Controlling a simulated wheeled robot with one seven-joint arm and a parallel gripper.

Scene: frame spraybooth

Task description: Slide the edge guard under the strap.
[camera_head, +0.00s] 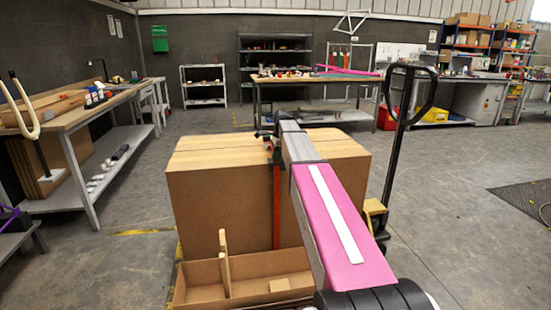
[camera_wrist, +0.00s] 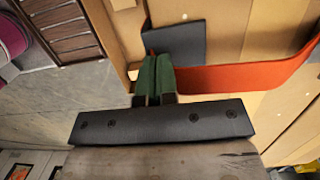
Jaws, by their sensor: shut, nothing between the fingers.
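A large cardboard box (camera_head: 220,205) stands ahead. An orange strap (camera_head: 277,205) runs down its front face and partly passes behind my arm. In the wrist view the strap (camera_wrist: 245,80) stretches from the right towards my fingers, with an orange bit near the fingertips. A dark grey plate, apparently the edge guard (camera_wrist: 180,42), lies against the cardboard just beyond the fingers. I cannot tell whether any of it is under the strap. My gripper (camera_wrist: 152,62) has green fingers pressed together, with nothing held between them, right beside the plate and strap. In the head view my arm hides much of this spot.
An open cardboard tray (camera_head: 200,283) with dividers sits low in front of the box. A pallet jack handle (camera_head: 400,120) rises at the right. A workbench (camera_head: 85,115) stands at the left and a table (camera_head: 310,80) behind.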

